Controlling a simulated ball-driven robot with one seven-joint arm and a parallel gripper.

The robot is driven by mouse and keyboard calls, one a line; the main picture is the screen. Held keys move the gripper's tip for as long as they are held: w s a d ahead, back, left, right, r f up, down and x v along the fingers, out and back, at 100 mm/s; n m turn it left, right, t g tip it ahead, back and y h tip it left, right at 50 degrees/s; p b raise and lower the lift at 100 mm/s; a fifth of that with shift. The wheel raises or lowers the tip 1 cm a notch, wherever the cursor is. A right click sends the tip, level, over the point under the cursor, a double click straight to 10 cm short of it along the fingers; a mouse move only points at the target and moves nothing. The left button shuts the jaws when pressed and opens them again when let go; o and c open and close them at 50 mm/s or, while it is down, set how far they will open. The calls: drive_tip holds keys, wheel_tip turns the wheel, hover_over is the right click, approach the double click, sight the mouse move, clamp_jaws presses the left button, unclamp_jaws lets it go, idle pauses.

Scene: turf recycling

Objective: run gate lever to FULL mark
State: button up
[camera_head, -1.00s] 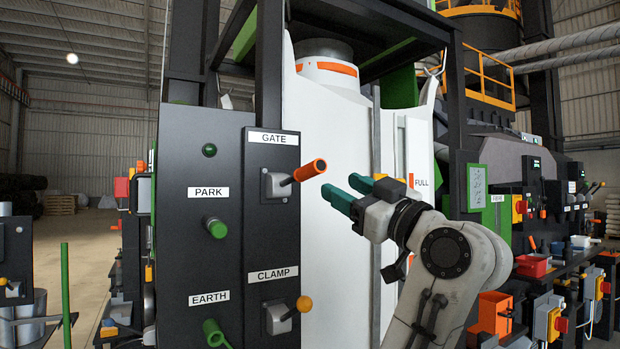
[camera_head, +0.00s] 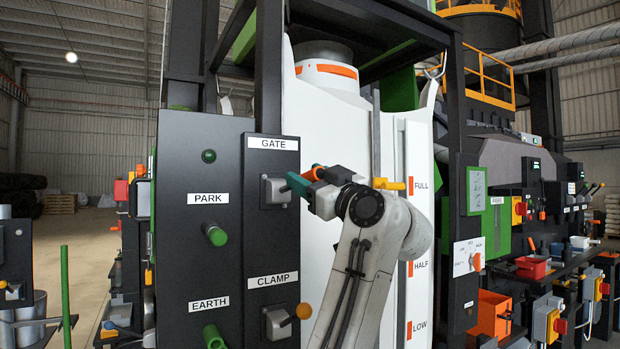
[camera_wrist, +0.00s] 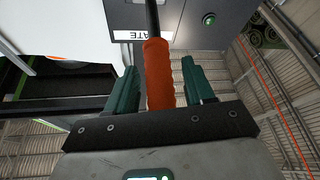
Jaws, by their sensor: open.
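The gate lever's orange grip (camera_head: 314,173) sticks out from its grey mount (camera_head: 276,190) under the GATE label (camera_head: 273,143) on the dark panel. In the wrist view the grip (camera_wrist: 158,75) lies between the two teal fingers, with a gap on either side. My gripper (camera_head: 301,181) is open around the grip, and its fingers partly cover the lever in the head view. A yellow pointer (camera_head: 387,184) on the white hopper stands level with the orange FULL mark (camera_head: 410,187). The HALF mark (camera_head: 410,268) and LOW mark (camera_head: 408,330) sit below it.
The clamp lever's orange-yellow knob (camera_head: 304,311) stands below, near my arm. A green PARK knob (camera_head: 215,233) and a green EARTH hook (camera_head: 214,337) project from the panel at left. A dark frame post (camera_head: 268,70) rises above the panel.

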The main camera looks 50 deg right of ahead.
drive_tip(key=shift+c, duration=0.5)
clamp_jaws()
wheel_tip(320, 180, up, 2)
drive_tip(key=g+p, duration=0.1)
drive_tip(key=p, duration=0.2)
drive_tip(key=shift+w, duration=0.15)
drive_tip(key=r+p, duration=0.1)
drive_tip(key=p, duration=0.1)
drive_tip(key=shift+w+d+g+p, duration=0.1)
drive_tip(key=shift+w+g+p, duration=0.05)
drive_tip(key=shift+g+p, duration=0.2)
drive_tip(key=r+g+p, duration=0.1)
drive_tip(key=p, duration=0.1)
drive_tip(key=w+r+g+p, duration=0.1)
drive_tip(key=p, duration=0.2)
drive_tip(key=shift+w+d+r+m+p, duration=0.1)
drive_tip(key=shift+d+r+m+p, duration=0.05)
drive_tip(key=shift+r+m+p, duration=0.2)
drive_tip(key=shift+w+r+g+p, duration=0.3)
drive_tip(key=shift+g+p, duration=0.25)
drive_tip(key=shift+p, duration=0.45)
